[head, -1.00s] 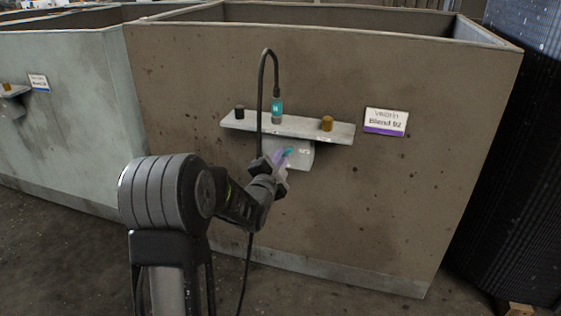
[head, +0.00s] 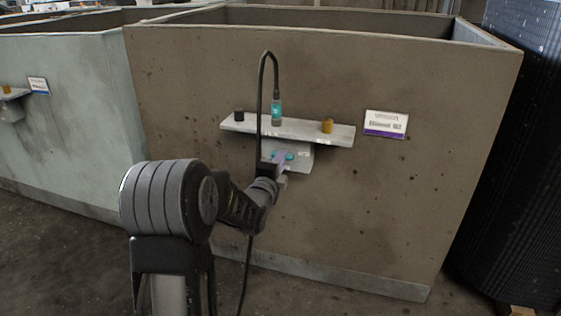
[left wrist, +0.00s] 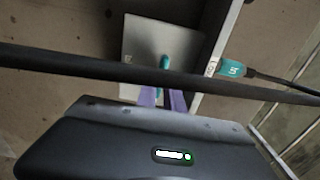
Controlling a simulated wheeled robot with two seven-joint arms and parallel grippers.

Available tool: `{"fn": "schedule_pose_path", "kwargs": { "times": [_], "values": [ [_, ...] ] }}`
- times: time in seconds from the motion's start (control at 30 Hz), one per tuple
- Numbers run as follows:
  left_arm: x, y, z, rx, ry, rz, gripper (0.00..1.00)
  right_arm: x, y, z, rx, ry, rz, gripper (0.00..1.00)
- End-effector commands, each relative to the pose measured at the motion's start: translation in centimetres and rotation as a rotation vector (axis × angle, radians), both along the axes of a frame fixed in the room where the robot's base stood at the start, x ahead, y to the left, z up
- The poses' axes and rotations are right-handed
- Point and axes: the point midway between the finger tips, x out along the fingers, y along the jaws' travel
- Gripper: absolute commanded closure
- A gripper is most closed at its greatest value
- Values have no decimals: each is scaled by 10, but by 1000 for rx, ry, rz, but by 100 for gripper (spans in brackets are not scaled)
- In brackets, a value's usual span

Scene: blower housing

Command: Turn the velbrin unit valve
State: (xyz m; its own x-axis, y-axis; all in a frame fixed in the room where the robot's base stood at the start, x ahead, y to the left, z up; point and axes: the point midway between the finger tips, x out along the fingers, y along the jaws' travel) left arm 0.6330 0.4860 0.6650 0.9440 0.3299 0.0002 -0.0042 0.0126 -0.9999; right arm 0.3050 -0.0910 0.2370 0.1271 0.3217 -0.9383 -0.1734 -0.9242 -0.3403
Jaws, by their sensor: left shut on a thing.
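The velbrin unit is a brown bin (head: 400,210) with a label plate (head: 385,124) on its front. The valve is a small teal handle (head: 289,155) on a pale block (head: 300,160) under the shelf. My left gripper (head: 281,160) has purple fingers shut on the teal handle. In the left wrist view the handle (left wrist: 164,62) shows in front of the pale plate (left wrist: 150,45), with the purple fingers (left wrist: 163,97) at it. A black cable partly covers the fingers there. My right gripper is not in view.
A pale shelf (head: 300,129) above the valve carries a black knob (head: 239,115), a teal connector (head: 276,112) and a brass knob (head: 327,125). A black cable (head: 262,90) loops from the connector down by my gripper. A green-grey bin (head: 75,110) stands left.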

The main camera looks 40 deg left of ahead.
Motion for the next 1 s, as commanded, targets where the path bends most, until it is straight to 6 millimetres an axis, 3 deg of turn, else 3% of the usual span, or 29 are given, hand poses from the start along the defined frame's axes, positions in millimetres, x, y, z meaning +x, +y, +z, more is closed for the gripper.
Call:
{"fn": "schedule_pose_path", "kwargs": {
  "times": [0.3,0.33,0.57,0.87,1.0],
  "values": [
    [0,0,-2,3,5,-1,100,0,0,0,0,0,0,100],
    [0,0,-2,2,5,-1,86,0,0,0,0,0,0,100],
    [0,0,-1,2,3,0,67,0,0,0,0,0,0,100],
    [-2,0,0,2,2,0,66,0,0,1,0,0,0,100],
    [-12,-4,1,0,0,1,66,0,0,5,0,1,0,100]
  ]
}}
